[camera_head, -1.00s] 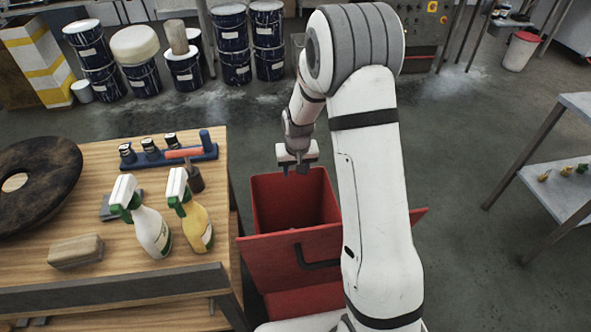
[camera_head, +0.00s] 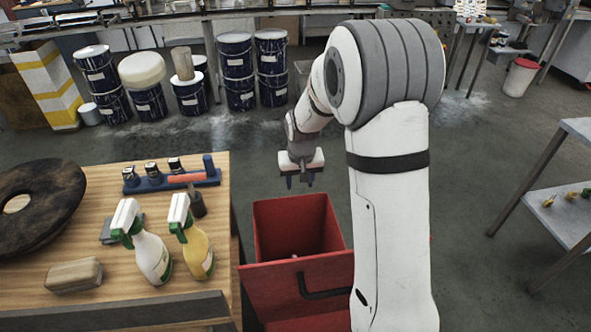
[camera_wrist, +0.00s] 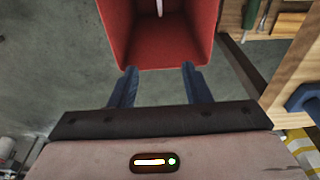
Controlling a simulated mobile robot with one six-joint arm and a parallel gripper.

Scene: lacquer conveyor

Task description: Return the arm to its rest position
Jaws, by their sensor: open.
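My gripper (camera_head: 300,180) hangs at the end of my white arm, above and behind the far rim of the red bin. Its two dark fingers are apart, with nothing between them, and they also show in the wrist view (camera_wrist: 158,88). The red bin (camera_head: 320,268) stands on the floor to the right of the wooden table. In the wrist view the bin's red wall (camera_wrist: 140,50) is ahead of the fingers, with a thin pale object (camera_wrist: 159,6) inside, partly cut off by the frame.
The wooden table (camera_head: 105,220) at the left holds two spray bottles (camera_head: 152,255), a sponge-like block (camera_head: 74,275), a dark disc (camera_head: 40,190) and a blue rack (camera_head: 172,183). Drums (camera_head: 237,72) line the back. A metal shelf (camera_head: 572,207) stands at right. Floor between is clear.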

